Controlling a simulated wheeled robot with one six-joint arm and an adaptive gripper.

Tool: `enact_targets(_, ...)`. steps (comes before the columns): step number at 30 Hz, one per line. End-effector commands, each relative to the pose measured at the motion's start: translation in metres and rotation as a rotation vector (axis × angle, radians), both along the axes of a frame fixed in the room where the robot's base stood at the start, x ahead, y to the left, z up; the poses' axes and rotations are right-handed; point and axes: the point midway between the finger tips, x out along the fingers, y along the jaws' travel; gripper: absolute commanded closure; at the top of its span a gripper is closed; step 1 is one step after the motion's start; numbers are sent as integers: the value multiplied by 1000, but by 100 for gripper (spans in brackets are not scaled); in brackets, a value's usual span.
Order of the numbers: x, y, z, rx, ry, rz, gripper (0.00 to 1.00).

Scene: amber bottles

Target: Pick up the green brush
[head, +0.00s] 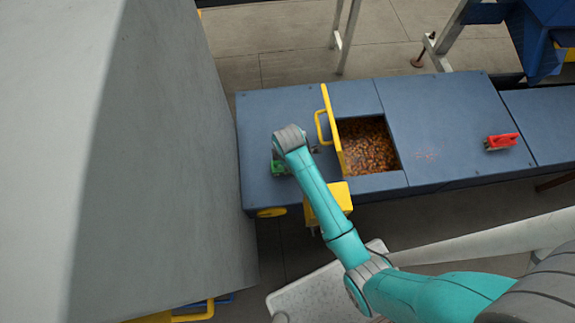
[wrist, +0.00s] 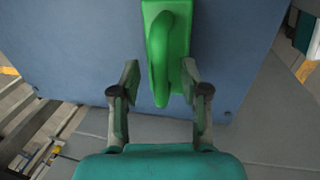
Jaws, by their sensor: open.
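The green brush (wrist: 181,45) lies on the blue bench top, with its looped handle facing up in the wrist view. In the head view only a part of the green brush (head: 279,167) shows, beside and below the end of my arm. My gripper (wrist: 160,84) is open, with its two fingers on either side of the near end of the brush's handle. The right finger is close to the handle; I cannot tell whether it touches. The gripper's fingers are hidden behind the arm in the head view.
The blue bench (head: 440,130) has an opening with brown pieces (head: 368,147) and a raised yellow frame (head: 331,128) right of the brush. A red brush (head: 501,141) lies farther right. A large grey panel (head: 150,150) stands at left. The bench's near edge is close to the gripper.

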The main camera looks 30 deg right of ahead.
Motion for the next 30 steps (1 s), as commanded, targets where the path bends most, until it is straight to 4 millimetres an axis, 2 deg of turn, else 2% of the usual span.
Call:
enact_targets(3, 1, 0, -7, 0, 1, 0, 54)
enact_targets(9, 1, 0, -7, 0, 0, 0, 54)
enact_targets(10, 1, 0, -7, 0, 0, 0, 57)
enact_targets(15, 1, 0, -7, 0, 0, 0, 100)
enact_targets(26, 1, 0, -7, 0, 0, 0, 100)
enact_targets(30, 2, 0, -1, 0, -1, 0, 100)
